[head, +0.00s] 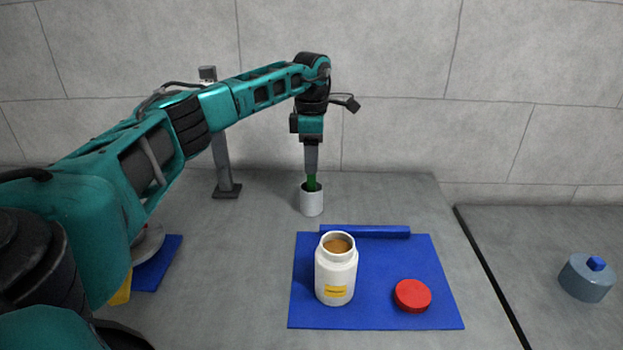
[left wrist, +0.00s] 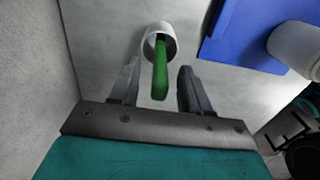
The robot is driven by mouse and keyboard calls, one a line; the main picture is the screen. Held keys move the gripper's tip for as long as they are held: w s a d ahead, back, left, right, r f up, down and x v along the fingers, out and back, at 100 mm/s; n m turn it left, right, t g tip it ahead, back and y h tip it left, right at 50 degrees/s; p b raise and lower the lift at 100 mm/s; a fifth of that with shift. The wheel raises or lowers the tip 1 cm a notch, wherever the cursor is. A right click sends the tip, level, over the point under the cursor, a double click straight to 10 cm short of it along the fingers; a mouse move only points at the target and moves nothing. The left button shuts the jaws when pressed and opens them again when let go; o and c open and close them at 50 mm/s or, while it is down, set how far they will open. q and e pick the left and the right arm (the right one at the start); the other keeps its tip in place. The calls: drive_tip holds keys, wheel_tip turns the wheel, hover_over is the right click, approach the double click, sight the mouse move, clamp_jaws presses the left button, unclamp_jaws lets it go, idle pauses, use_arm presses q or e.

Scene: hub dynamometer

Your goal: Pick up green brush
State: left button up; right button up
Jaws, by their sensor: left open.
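The green brush (head: 312,183) stands in a white cup (head: 312,202) on the grey table, behind the blue mat. Only a short green part shows above the rim in the head view. In the left wrist view the green brush (left wrist: 160,72) sticks out of the white cup (left wrist: 159,38), and its lower end is hidden inside. My left gripper (head: 311,172) points down just above the cup. In the left wrist view the left gripper (left wrist: 158,80) is open, with one finger on each side of the brush and a gap to both. My right gripper is not in view.
A white jar (head: 336,270) with brown contents and a red lid (head: 412,295) are on the blue mat (head: 440,270). A blue bar (head: 365,232) lies along its back edge. A grey post (head: 222,165) stands left of the cup. A grey-blue container (head: 587,279) sits far right.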

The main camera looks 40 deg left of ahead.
sight(312, 192)
use_arm(q)
wheel_tip(312, 192, down, 3)
drive_tip(key=shift+f, duration=0.2)
clamp_jaws()
idle(0.4)
